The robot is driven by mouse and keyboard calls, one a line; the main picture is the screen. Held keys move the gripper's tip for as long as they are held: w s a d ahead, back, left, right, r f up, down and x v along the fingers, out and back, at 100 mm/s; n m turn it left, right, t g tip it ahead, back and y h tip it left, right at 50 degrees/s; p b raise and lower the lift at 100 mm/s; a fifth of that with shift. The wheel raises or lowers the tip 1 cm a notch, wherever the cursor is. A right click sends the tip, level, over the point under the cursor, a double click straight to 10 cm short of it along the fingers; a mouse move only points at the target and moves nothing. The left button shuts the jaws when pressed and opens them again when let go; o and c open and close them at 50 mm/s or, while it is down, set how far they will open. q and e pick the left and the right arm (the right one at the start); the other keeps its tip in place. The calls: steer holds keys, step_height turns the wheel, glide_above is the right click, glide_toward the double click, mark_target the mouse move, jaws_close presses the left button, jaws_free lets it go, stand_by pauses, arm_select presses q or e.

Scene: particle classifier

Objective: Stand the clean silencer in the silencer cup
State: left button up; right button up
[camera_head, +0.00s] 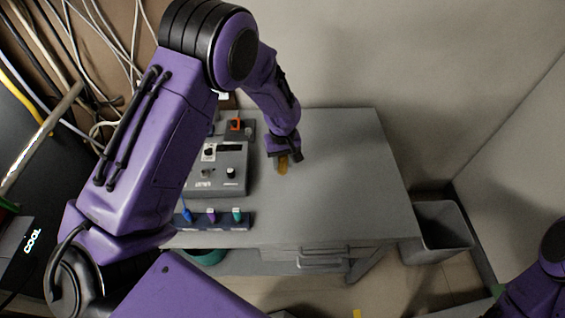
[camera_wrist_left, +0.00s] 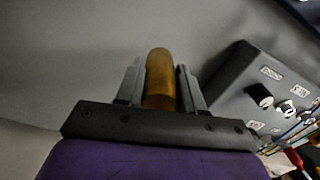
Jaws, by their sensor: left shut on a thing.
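My left gripper (camera_head: 284,157) is over the grey table, just right of the grey control box. It is shut on a golden-brown cylinder, which looks like the silencer (camera_head: 283,168). In the left wrist view the silencer (camera_wrist_left: 160,78) stands out between the two grey fingers (camera_wrist_left: 157,88), rounded end away from the palm. The frames do not show clearly whether it touches the table. I cannot pick out the silencer cup for certain. My left arm hides part of the table's left side. My right gripper is out of view.
The grey control box (camera_head: 232,180) with knobs stands left of the gripper. A dark rack (camera_head: 225,225) with blue, purple and green-topped items lies in front of it. An orange item (camera_head: 235,124) is behind. The table's right side (camera_head: 350,180) is clear. A grey bin (camera_head: 440,235) stands right.

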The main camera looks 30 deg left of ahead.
mark_target(283, 167)
arm_select(q)
steer(key=f, duration=0.1)
steer(key=f+p, duration=0.1)
steer(key=shift+w+a+f+p, duration=0.1)
steer(key=shift+w+f+p, duration=0.1)
steer(key=shift+f+p, duration=0.15)
steer(key=shift+f, duration=0.45)
steer(key=shift+w+f, duration=0.2)
steer(key=shift+f, duration=0.2)
steer(key=o, duration=1.1)
steer(key=shift+s, duration=0.15)
